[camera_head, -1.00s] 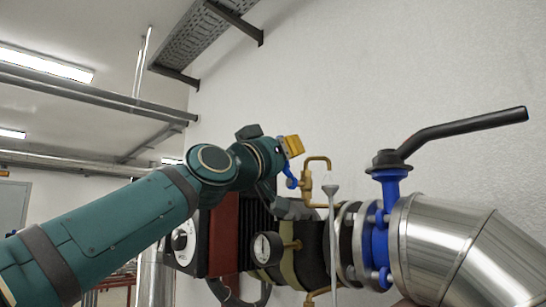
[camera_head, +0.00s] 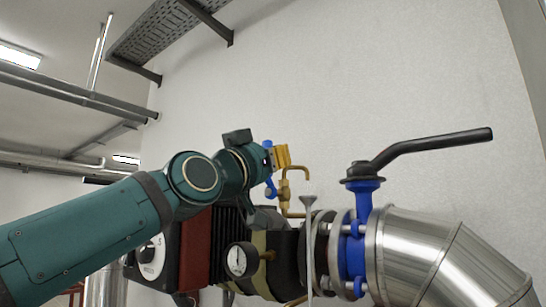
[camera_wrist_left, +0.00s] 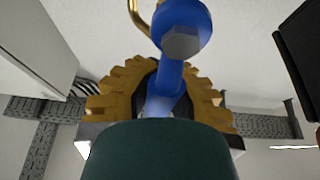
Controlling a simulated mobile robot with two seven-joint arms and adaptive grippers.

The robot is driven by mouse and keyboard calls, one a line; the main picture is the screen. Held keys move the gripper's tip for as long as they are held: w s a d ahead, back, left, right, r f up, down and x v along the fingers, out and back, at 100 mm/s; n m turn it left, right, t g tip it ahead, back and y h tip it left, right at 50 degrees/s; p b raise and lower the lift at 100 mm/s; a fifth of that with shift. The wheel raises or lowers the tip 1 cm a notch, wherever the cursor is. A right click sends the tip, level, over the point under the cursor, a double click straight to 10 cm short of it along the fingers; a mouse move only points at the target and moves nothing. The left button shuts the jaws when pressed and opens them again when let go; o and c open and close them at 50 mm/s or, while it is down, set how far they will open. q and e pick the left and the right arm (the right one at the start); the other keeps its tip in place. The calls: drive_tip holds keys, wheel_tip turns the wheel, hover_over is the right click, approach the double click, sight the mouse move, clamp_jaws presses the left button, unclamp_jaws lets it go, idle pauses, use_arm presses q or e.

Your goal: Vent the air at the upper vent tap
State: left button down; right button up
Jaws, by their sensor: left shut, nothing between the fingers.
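The upper vent tap (camera_head: 286,194) is a small brass fitting with a bent brass pipe on top, standing above the pump's outlet. Its blue handle (camera_head: 270,186) is on its left side. In the left wrist view the blue handle (camera_wrist_left: 182,25) is close, with a grey hex bolt, in front of my yellow ridged fingers. My left gripper (camera_head: 281,156) is beside the tap's upper end, its yellow finger overlapping the view near the bent pipe. It is shut with nothing between its fingers. Whether it touches the handle I cannot tell. My right gripper is not in view.
A large blue valve (camera_head: 361,184) with a long black lever (camera_head: 430,146) stands to the right, on a flange beside a silver pipe elbow (camera_head: 420,260). A round gauge (camera_head: 239,260) and a red-and-black pump body (camera_head: 195,250) lie below my arm.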

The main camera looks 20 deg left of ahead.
use_arm(q)
drive_tip(key=shift+s, duration=0.15)
drive_tip(key=c, duration=0.8)
unclamp_jaws()
drive_tip(key=shift+s+a+r, duration=0.1)
drive_tip(key=shift+s+r, duration=0.05)
drive_tip(key=shift+s, duration=0.3)
drive_tip(key=shift+c, duration=0.2)
drive_tip(key=shift+w, duration=0.35)
drive_tip(key=shift+d+v, duration=0.2)
drive_tip(key=shift+v, duration=0.8)
drive_tip(key=v, duration=1)
drive_tip(key=shift+a, duration=0.1)
